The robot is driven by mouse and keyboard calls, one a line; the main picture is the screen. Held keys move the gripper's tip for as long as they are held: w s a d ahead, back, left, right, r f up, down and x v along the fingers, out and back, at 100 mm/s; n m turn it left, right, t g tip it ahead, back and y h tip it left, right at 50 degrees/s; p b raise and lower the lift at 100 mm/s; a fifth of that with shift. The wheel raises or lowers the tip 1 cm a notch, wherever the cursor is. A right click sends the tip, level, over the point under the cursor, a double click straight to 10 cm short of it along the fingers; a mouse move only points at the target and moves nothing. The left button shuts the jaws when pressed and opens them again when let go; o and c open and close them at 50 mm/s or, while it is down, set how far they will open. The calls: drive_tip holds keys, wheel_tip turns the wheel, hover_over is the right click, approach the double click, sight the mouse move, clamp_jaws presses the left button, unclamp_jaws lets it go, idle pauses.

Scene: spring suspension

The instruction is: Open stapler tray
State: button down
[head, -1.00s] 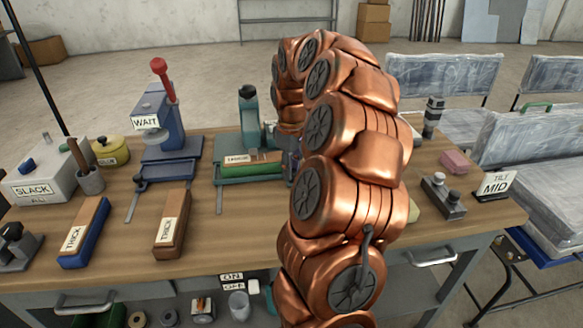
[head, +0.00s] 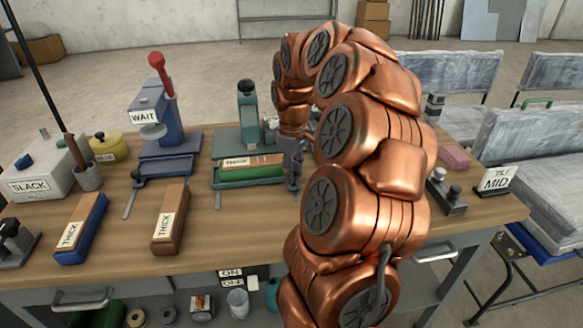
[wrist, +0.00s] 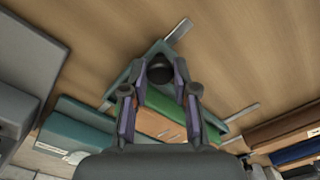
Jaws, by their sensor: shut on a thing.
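The teal stapler (head: 247,105) stands at the back middle of the bench. Its green tray (head: 250,179) is at its front and carries a brown-topped piece labelled THICK (head: 262,160). The tray also shows in the wrist view (wrist: 158,101). My gripper (wrist: 160,72) is shut on a dark round knob (wrist: 161,71) at the tray's front edge. In the head view my gripper (head: 293,184) is at the tray's right end, partly hidden by my arm.
A blue press labelled WAIT (head: 165,130) stands left of the stapler. Two THICK blocks, blue (head: 83,229) and brown (head: 170,220), lie at the front left. A TILT MID sign (head: 495,181) stands at the right. Bare bench lies before the tray.

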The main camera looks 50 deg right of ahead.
drive_tip(key=s+a+b, duration=0.1)
drive_tip(key=s+a, duration=0.1)
drive_tip(key=s+a+b, duration=0.1)
drive_tip(key=s+a, duration=0.1)
drive_tip(key=s, duration=0.1)
drive_tip(key=shift+s, duration=0.2)
drive_tip(key=c, duration=0.9)
unclamp_jaws()
drive_tip(key=shift+r, duration=0.1)
wheel_tip(320, 180, up, 12)
idle(0.5)
